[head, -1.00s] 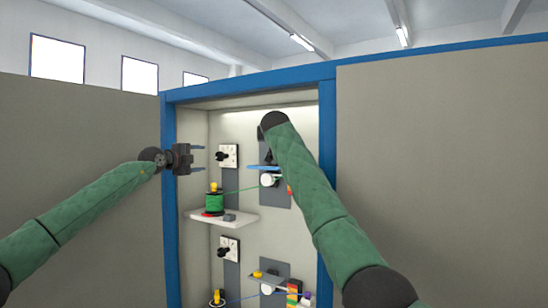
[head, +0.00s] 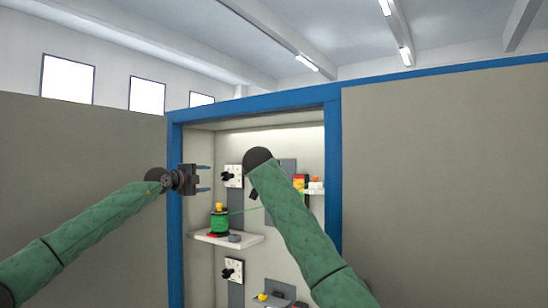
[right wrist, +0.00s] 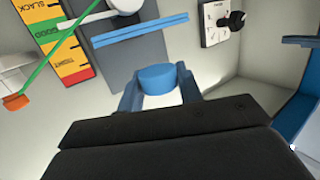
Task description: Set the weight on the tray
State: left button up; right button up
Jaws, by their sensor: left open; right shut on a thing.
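My right gripper (right wrist: 158,80) is shut on a short blue cylinder, which looks like the weight (right wrist: 158,77), in the right wrist view. A thin blue bar-like piece (right wrist: 140,34), possibly the tray seen edge-on, lies above it in that picture, with a gap between. In the head view my right arm hides the right gripper, the weight and this blue piece. My left gripper (head: 204,178) is open and empty at the cabinet's left side.
A slack/good/tight gauge (right wrist: 58,45) and a green cable (right wrist: 50,62) are at left in the wrist view. A dial (right wrist: 232,20) is at upper right. A white shelf (head: 215,240) carries a green spool (head: 220,223). The blue cabinet frame (head: 334,165) bounds the opening.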

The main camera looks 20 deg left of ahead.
notch_tip(320, 180, down, 5)
jog(key=s+a, duration=0.1)
jog(key=s, duration=0.2)
send_over(278, 304)
jog(key=s+a, duration=0.3)
jog(key=s, duration=0.8)
notch_tip(278, 304, down, 37)
jog(key=shift+n+y, duration=0.3)
jog(key=shift+y, duration=0.1)
jog(key=shift+w+d+f, duration=0.25)
jog(key=shift+w+d, duration=0.25)
jog(key=shift+w, duration=1.35)
jog(key=shift+w+d+f, duration=0.3)
jog(key=shift+w+d, duration=0.2)
jog(key=shift+w, duration=1.4)
jog(key=shift+w+d+f, duration=0.25)
jog(key=shift+w+d, duration=0.25)
jog(key=shift+w, duration=1.35)
jog(key=shift+f, duration=0.8)
jog(key=shift+f, duration=0.2)
